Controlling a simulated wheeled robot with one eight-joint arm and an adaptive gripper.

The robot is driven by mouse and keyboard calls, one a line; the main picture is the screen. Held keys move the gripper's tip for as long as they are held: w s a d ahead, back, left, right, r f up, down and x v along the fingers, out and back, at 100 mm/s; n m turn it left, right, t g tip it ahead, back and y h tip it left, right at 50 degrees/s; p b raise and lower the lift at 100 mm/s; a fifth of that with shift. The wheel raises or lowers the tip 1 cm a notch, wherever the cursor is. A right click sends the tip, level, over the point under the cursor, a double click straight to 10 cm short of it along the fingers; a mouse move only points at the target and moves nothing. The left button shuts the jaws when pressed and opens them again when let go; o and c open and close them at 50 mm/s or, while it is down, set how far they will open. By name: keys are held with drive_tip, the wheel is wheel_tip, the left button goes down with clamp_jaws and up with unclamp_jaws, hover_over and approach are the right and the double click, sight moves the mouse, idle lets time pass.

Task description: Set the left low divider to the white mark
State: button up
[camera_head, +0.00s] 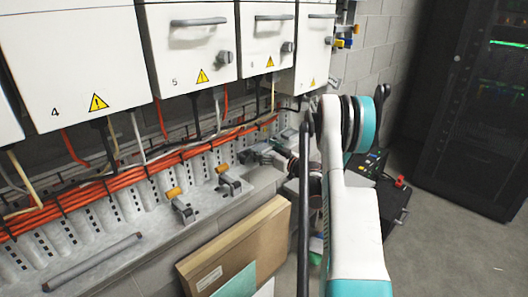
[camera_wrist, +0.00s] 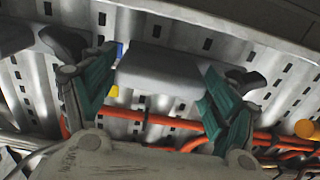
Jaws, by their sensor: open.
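My gripper shows in the wrist view (camera_wrist: 160,62) with its two teal fingers apart. A smooth grey block (camera_wrist: 158,76) lies between the fingers in that picture; I cannot tell whether they touch it. In the head view my arm reaches toward the rear of the ledge, and the fingertips are too hidden to make out. Two grey clamp-like pieces with orange knobs stand on the ledge, a left one (camera_head: 184,211) and a right one (camera_head: 229,184). I cannot tell for sure which piece is the left low divider. I cannot make out a white mark.
White drive cabinets, including those marked 4 (camera_head: 75,60) and 5 (camera_head: 190,45), hang above the ledge. Orange cables (camera_head: 130,175) run along the slotted ducting. A loose grey bar (camera_head: 92,262) lies on the ledge. A cardboard panel (camera_head: 235,245) leans below it. A dark rack (camera_head: 470,110) stands at right.

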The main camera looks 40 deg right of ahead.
drive_tip(key=c, duration=1.2)
drive_tip(key=shift+r+p, duration=0.75)
drive_tip(key=shift+r, duration=0.85)
drive_tip(key=shift+f, duration=0.1)
drive_tip(key=o, duration=1.2)
